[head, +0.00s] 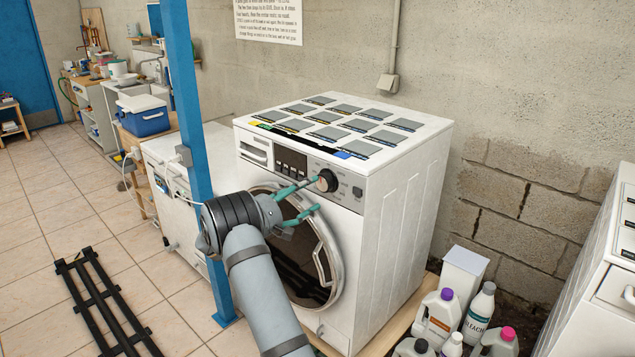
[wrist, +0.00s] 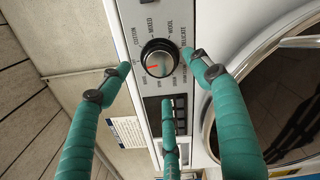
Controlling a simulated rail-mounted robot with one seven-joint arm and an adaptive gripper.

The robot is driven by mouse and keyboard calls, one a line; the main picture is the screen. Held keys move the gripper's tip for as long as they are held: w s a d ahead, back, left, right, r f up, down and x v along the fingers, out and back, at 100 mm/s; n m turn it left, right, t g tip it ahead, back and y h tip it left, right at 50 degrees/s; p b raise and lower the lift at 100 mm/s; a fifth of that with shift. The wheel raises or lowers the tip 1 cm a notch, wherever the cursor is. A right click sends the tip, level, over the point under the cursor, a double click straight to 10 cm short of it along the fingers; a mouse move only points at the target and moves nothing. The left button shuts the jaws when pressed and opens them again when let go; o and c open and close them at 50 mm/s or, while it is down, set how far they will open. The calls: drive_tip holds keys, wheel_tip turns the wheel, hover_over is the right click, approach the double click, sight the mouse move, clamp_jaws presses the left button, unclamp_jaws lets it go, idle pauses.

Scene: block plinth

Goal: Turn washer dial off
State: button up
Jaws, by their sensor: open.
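The washer (head: 375,235) is a white front-loader on a low wooden platform. Its dial (head: 327,181), a round black knob with a silver rim, is at the upper right of the front panel. In the wrist view the dial (wrist: 158,58) shows a red mark at its lower left; labels such as cotton, mixed, wool and delicate surround it, others are too small to read. My gripper (head: 317,193) is open with green fingers. In the wrist view two fingertips flank the dial and a third finger lies below it. I cannot tell whether any fingertip touches it.
The round door (head: 323,265) lies below the panel, partly behind my arm. A blue post (head: 184,100) stands left of the washer. Bottles, including a bleach bottle (head: 479,312), and a white box (head: 463,270) stand on the right. Flat dark panels cover the washer top.

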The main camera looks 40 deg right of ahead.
sight(321, 185)
drive_tip(key=d, duration=0.2)
drive_tip(key=d+p, duration=0.1)
drive_tip(key=d, duration=0.1)
drive_tip(key=shift+w+d+r, duration=0.15)
drive_tip(key=shift+w, duration=0.05)
drive_tip(key=shift+w+d+p, duration=0.15)
drive_tip(key=shift+d+p, duration=0.15)
drive_tip(key=shift+d, duration=0.15)
drive_tip(key=c, duration=0.3)
drive_tip(key=c, duration=0.8)
drive_tip(key=shift+c, duration=0.3)
drive_tip(key=shift+f+b, duration=0.3)
drive_tip(key=shift+b, duration=0.05)
